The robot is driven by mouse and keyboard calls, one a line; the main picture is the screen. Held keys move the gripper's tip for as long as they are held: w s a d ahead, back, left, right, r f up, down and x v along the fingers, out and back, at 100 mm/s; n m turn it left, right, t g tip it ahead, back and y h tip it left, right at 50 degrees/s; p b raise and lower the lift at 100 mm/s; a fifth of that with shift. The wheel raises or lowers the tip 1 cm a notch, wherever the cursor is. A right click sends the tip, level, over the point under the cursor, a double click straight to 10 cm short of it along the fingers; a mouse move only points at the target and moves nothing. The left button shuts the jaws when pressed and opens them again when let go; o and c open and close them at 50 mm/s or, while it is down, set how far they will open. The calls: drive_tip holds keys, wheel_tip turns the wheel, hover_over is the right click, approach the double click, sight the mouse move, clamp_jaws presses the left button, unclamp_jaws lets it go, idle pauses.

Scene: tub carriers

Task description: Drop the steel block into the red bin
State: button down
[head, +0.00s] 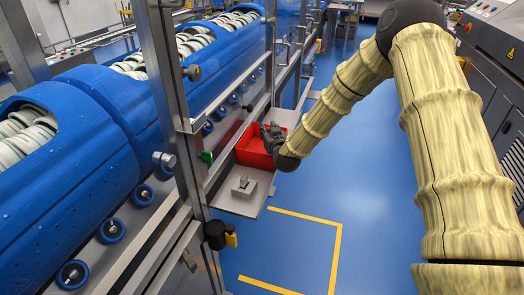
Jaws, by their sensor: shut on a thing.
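The red bin (250,157) sits on a steel shelf beside the blue machine, in the middle of the head view. My gripper (268,131) is over the bin, reaching in from the right at the end of my arm. It is shut on a small grey thing, which I take to be the steel block; the fingers and the block are too small and dark to tell apart clearly. My gripper hides part of the bin's inside.
A pale grey box-like piece (243,188) with a small upright part stands on the shelf (238,207) in front of the bin. Steel posts (170,90) of the machine frame rise close to the left. Blue floor (350,170) with yellow lines is clear to the right.

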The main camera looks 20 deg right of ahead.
drive_tip(key=c, duration=1.1)
unclamp_jaws()
drive_tip(key=shift+o, duration=0.2)
drive_tip(key=shift+s, duration=0.1)
drive_tip(key=s+r, duration=0.1)
drive_tip(key=s, duration=1)
drive_tip(key=shift+s+a+r, duration=0.15)
drive_tip(key=shift+s+r, duration=0.2)
drive_tip(key=shift+r, duration=0.05)
